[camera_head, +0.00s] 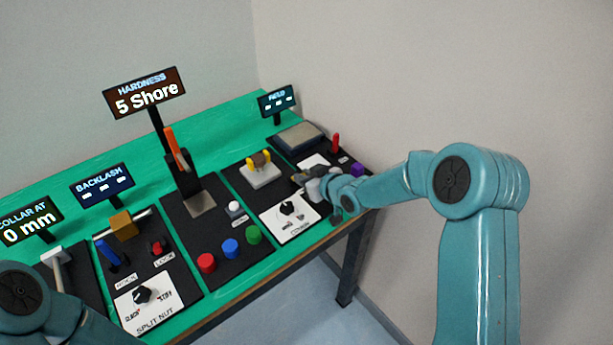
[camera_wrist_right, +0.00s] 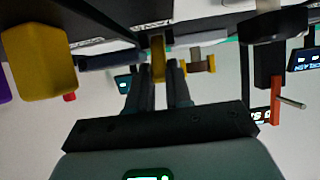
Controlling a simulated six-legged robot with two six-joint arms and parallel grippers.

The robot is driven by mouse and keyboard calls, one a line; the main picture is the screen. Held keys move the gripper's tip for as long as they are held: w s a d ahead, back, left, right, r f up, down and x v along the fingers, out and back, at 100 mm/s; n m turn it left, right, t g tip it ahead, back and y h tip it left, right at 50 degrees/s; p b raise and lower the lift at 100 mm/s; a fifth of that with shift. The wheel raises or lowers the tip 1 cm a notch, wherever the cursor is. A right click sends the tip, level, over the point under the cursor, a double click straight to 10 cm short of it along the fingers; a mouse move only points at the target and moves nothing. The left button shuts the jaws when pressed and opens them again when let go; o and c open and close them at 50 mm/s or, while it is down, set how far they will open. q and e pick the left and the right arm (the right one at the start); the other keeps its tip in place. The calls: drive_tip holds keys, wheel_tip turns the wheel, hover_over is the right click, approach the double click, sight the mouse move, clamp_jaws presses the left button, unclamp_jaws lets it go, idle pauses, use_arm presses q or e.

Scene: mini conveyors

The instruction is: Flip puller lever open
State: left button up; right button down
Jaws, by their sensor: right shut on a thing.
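The yellow-jawed puller (camera_head: 260,161) with a brown piece between its jaws stands on a pale block, back right of centre in the head view. It also shows in the right wrist view (camera_wrist_right: 200,63). My right gripper (camera_head: 318,186) is just right of it and in front, over the right-hand black panel. In the right wrist view the fingers (camera_wrist_right: 157,85) are shut on a narrow yellow lever (camera_wrist_right: 158,55). In the head view the gripper hides this lever. My left arm shows at the lower left, its gripper outside the picture.
A large yellow block (camera_wrist_right: 40,62) is near the camera in the right wrist view. A dial panel (camera_head: 288,212) lies in front of the puller. A red lever (camera_head: 336,142) and purple block (camera_head: 357,170) stand behind my right gripper. Coloured buttons (camera_head: 231,248) are to the left.

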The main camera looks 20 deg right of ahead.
drive_tip(key=g+p, duration=0.1)
drive_tip(key=p, duration=0.1)
drive_tip(key=w+r+g+p, duration=0.1)
drive_tip(key=p, duration=0.2)
drive_tip(key=r+g+h+p, duration=0.1)
drive_tip(key=p, duration=0.2)
drive_tip(key=shift+w+a, duration=0.2)
drive_tip(key=shift+w, duration=0.1)
drive_tip(key=shift+w+f+g+h, duration=0.2)
drive_tip(key=shift+w+g+h, duration=0.05)
drive_tip(key=shift+g+h, duration=0.15)
drive_tip(key=g+p, duration=0.1)
drive_tip(key=p, duration=0.1)
drive_tip(key=r+p, duration=0.1)
drive_tip(key=shift+w+a+g+p, duration=0.3)
drive_tip(key=shift+w+g+p, duration=0.05)
drive_tip(key=shift+w+g, duration=0.05)
drive_tip(key=shift+w+a+f+g+h+b, duration=0.25)
drive_tip(key=shift+w+f+g+b, duration=0.2)
drive_tip(key=shift+b, duration=0.25)
drive_tip(key=shift+g, duration=0.25)
drive_tip(key=shift+w+r+g+h+b, duration=0.15)
drive_tip(key=shift+w+g+h+b, duration=0.1)
drive_tip(key=shift+g+b, duration=0.2)
drive_tip(key=shift+w+a, duration=0.1)
drive_tip(key=shift+r+g, duration=0.1)
drive_tip(key=shift+g, duration=0.15)
